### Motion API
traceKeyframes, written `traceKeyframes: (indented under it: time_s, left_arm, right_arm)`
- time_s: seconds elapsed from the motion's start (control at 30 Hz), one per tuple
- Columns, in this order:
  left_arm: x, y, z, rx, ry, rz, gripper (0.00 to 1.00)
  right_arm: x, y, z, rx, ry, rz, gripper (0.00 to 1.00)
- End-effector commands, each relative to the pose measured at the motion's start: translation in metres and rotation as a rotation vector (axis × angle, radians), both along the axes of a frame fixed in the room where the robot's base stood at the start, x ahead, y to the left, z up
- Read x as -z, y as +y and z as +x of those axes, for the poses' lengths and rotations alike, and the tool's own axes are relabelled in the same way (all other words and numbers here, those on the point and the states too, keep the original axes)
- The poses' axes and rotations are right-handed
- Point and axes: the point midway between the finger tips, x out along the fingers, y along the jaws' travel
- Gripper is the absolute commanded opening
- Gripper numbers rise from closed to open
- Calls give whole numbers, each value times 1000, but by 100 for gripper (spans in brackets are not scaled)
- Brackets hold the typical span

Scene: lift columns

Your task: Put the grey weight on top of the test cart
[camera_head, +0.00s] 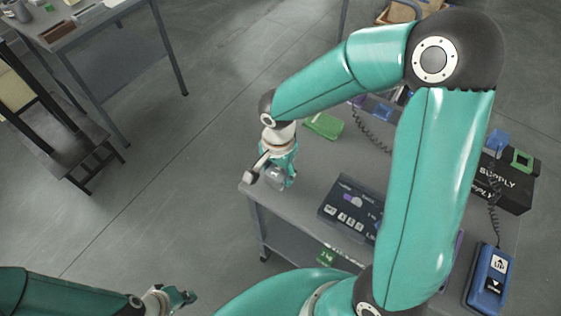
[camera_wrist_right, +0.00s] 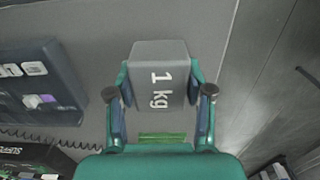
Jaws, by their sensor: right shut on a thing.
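The grey weight (camera_wrist_right: 160,78), a block marked "1 kg", sits between the two fingers of my right gripper (camera_wrist_right: 160,95) in the right wrist view. In the head view my right gripper (camera_head: 278,170) points down at the far left corner of the grey cart top (camera_head: 312,170), and the weight (camera_head: 274,180) shows small and partly covered below it. My right gripper is shut on the weight. I cannot tell whether the weight touches the cart top. My left gripper (camera_head: 178,298) is low at the left, away from the cart; its fingers are too small to judge.
A dark panel box (camera_head: 352,208) and a blue control pendant (camera_head: 489,278) lie on the cart side. A green block (camera_head: 324,126) lies behind my right gripper. A black supply box (camera_head: 505,180) is at the right. A workbench (camera_head: 90,25) stands far left, with open floor between.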

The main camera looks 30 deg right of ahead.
Motion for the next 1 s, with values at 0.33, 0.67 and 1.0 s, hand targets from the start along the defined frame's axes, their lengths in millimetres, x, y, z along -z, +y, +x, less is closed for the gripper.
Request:
traceKeyframes:
  time_s: [0.33, 0.67, 1.0]
  left_arm:
    - [0, 0, 0, 0, 0, 0, 0]
    - [4, 0, 0, 0, 0, 0, 0]
    - [3, 0, 0, 0, 0, 0, 0]
  right_arm:
    - [29, 0, 0, 0, -2, 0, 0]
    - [32, 0, 0, 0, 1, 0, 53]
    - [31, 0, 0, 0, 1, 0, 77]
